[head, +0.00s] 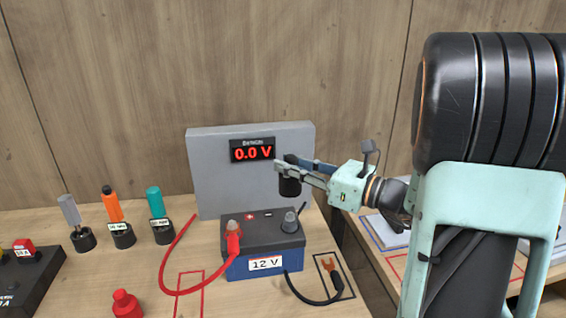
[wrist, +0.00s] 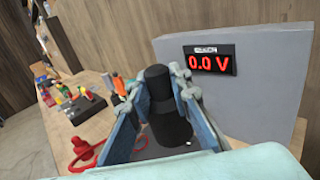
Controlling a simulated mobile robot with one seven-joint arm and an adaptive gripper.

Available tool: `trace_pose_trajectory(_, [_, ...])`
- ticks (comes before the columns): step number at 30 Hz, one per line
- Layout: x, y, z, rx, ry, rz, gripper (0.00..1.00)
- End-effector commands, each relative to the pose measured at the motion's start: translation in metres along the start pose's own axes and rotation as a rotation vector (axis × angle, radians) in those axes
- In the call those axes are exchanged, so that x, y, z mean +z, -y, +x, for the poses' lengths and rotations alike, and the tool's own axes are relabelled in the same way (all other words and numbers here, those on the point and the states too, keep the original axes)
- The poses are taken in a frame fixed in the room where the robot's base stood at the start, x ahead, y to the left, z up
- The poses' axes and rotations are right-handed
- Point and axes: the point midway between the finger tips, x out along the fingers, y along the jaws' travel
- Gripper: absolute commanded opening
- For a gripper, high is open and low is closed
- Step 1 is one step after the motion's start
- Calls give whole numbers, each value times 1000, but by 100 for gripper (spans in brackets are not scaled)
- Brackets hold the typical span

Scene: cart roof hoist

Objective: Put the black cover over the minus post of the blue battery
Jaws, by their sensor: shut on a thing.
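My gripper (head: 288,172) is shut on the black cover (head: 290,187), which hangs roughly upright in the air. The blue battery (head: 265,264), labelled 12 V, stands on the bench below. Its grey minus post (head: 290,222) is bare, at the right of the battery top, and the cover is above it with a clear gap. In the wrist view the black cover (wrist: 168,122) sits between the two fingers and hides what lies under it. The plus post (head: 233,227) at the left has the red cable's clamp on it.
A grey panel (head: 215,165) reading 0.0 V stands behind the battery. The black cable's fork end (head: 331,268) lies in a black outline to the right. A red cover (head: 125,304) stands at the front left. Several screwdrivers (head: 113,207) stand at the left.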

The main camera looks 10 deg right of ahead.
Motion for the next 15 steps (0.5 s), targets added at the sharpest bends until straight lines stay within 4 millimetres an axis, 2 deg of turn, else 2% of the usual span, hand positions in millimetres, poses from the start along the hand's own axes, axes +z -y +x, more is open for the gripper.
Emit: trace_pose_trajectory(15, [-4, 0, -1, 0, 3, -1, 0])
